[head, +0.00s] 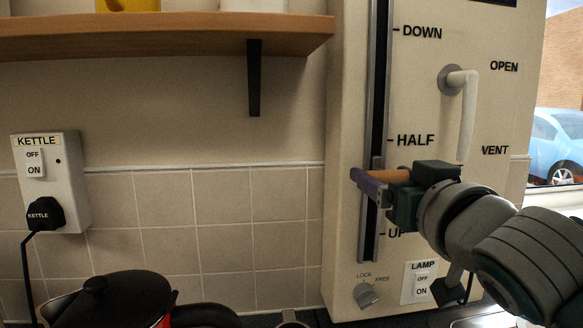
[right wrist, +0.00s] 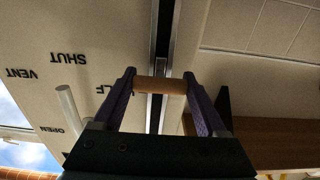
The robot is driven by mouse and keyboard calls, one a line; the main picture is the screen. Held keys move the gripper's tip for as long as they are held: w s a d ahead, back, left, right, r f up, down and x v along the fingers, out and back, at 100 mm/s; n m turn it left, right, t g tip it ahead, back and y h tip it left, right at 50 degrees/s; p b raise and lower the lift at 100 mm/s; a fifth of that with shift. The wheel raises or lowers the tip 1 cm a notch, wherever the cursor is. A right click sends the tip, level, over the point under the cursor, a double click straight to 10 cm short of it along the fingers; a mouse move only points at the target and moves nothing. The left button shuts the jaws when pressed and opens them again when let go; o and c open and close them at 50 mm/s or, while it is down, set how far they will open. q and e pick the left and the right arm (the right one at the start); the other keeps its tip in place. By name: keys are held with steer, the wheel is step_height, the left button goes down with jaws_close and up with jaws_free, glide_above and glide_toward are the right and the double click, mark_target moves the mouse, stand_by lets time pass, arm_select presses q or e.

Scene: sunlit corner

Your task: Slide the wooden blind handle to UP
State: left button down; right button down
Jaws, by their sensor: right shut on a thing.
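The wooden blind handle (head: 392,175) is a short light-brown bar on a vertical dark slot in the cream panel. It sits between the HALF mark and the UP mark, a little below HALF. UP is the lowest mark, and my gripper partly covers its label. My right gripper (head: 378,187) reaches in from the right and is shut on the handle. In the right wrist view the purple fingers press on the two ends of the handle (right wrist: 160,86). My left gripper is not in view.
A white lever (head: 466,112) on the panel stands above my right wrist. A LAMP switch (head: 419,283) and LOCK/FREE knob (head: 366,295) sit below. A wooden shelf (head: 160,37) is at upper left, a dark pot (head: 105,301) at lower left.

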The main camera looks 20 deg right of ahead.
step_height(320, 180, down, 11)
steer(key=b, duration=0.6)
steer(key=shift+f+b, duration=0.15)
steer(key=shift+b, duration=0.2)
steer(key=shift+c, duration=1.7)
jaws_free()
steer(key=shift+f, duration=0.1)
steer(key=o, duration=0.3)
steer(key=shift+o, duration=0.2)
glide_toward(367, 238)
steer(key=v, duration=0.4)
steer(key=shift+s+a, duration=0.1)
steer(key=shift+s, duration=0.15)
